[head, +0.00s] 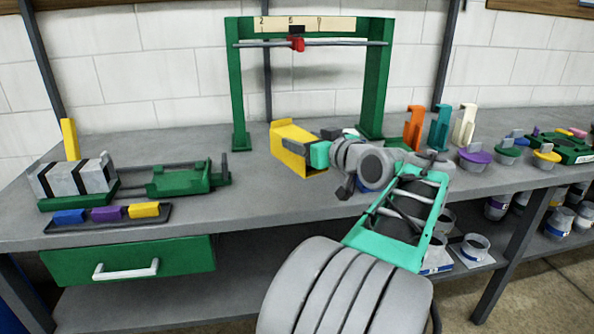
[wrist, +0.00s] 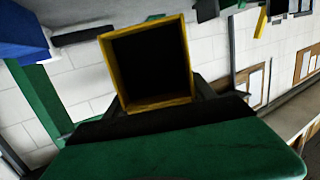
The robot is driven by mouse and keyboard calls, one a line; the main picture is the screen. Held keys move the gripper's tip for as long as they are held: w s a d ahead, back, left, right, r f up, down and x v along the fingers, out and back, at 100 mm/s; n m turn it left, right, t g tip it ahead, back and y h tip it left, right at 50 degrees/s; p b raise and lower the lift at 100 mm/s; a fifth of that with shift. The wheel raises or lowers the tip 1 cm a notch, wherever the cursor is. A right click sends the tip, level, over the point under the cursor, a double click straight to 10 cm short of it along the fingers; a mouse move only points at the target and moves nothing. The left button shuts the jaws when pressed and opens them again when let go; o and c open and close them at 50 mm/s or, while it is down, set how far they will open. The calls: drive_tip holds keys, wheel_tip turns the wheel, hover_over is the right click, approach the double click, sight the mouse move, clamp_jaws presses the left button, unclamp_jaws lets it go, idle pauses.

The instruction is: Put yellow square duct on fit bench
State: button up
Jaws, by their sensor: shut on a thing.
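The yellow square duct (head: 294,147) is an open-ended box with a dark inside. In the head view it is over the middle of the grey bench (head: 215,210), in front of the green frame. My gripper (head: 318,153) is shut on its right side. In the wrist view the duct (wrist: 192,100) stands between my gripper's fingers (wrist: 155,105), its open end facing the camera. I cannot tell whether the duct touches the bench top. My gripper hides part of the duct and the things behind it.
A green frame (head: 236,90) with a crossbar stands behind the duct. At left are a green clamp fixture (head: 180,178) and a tray (head: 110,222) of coloured blocks. Orange (head: 413,128), teal (head: 438,127) and white (head: 464,125) holders and knobbed caps (head: 473,160) stand at right. The bench's front middle is clear.

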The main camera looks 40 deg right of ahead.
sight(284, 157)
drive_tip(key=w+f, duration=0.4)
drive_tip(key=w+f+b, duration=0.1)
drive_tip(key=w+f, duration=0.1)
drive_tip(key=shift+w+a+f, duration=0.25)
drive_tip(key=shift+w+a, duration=0.05)
drive_tip(key=f, duration=0.3)
drive_tip(key=shift+w+b, duration=0.2)
drive_tip(key=shift+b, duration=0.1)
drive_tip(key=shift+f, duration=0.4)
drive_tip(key=o, duration=1.6)
drive_tip(key=shift+s, duration=0.1)
drive_tip(key=shift+r, duration=0.1)
